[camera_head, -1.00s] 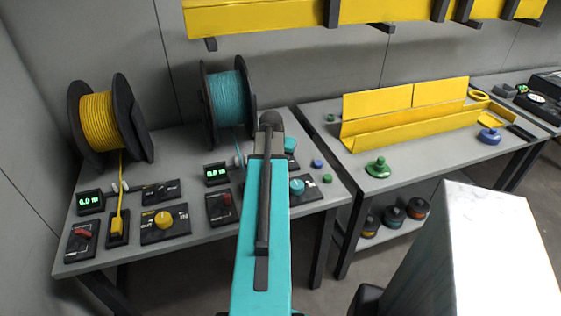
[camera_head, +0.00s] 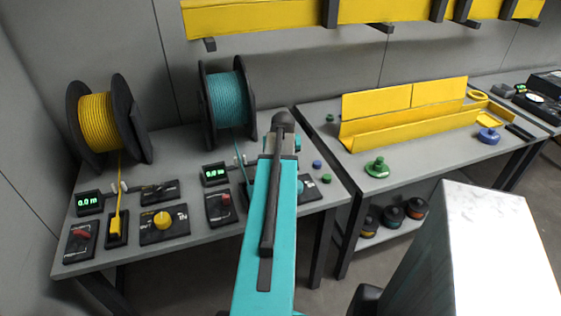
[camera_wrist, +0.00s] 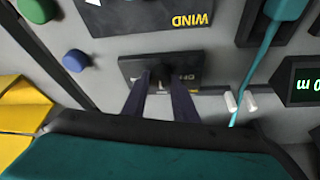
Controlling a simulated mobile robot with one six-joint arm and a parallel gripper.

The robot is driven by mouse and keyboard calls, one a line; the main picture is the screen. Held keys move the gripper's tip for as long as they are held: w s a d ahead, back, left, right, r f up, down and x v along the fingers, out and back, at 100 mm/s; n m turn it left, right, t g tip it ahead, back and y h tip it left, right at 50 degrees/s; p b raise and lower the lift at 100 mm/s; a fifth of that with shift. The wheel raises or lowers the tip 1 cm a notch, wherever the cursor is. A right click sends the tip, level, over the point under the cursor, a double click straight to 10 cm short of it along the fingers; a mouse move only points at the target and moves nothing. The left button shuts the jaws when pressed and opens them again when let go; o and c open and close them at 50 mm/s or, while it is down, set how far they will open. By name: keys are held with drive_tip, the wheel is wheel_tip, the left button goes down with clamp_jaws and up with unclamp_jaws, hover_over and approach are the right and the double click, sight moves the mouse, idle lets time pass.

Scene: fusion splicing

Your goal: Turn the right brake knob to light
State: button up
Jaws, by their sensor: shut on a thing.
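The right brake panel (camera_wrist: 185,70) is a small black plate that shows upside down in the wrist view, with part of an "OFF" label readable beside its small dark knob (camera_wrist: 160,76). My gripper (camera_wrist: 159,88) has its two dark fingers on either side of this knob and is shut on it. The fingers cover part of the plate, so the knob's pointer and the other markings cannot be read. In the head view my teal arm hides this panel and the gripper's fingertips.
The "WIND" panel (camera_wrist: 150,14) is close by the brake panel. Blue (camera_wrist: 75,61) and green (camera_wrist: 38,8) caps lie at the side. A teal cable (camera_wrist: 262,60) and display (camera_wrist: 300,82) are opposite. The teal spool (camera_head: 227,98) stands behind the arm.

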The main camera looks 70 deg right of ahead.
drive_tip(key=shift+s+f, duration=0.1)
drive_tip(key=shift+s, duration=0.1)
drive_tip(key=o, duration=1)
drive_tip(key=shift+o, duration=0.2)
drive_tip(key=shift+w, duration=0.1)
drive_tip(key=shift+r, duration=0.2)
drive_tip(key=b+v, duration=0.1)
drive_tip(key=v, duration=1.2)
drive_tip(key=shift+r+b, duration=0.25)
drive_tip(key=shift+b, duration=0.1)
drive_tip(key=shift+a, duration=0.15)
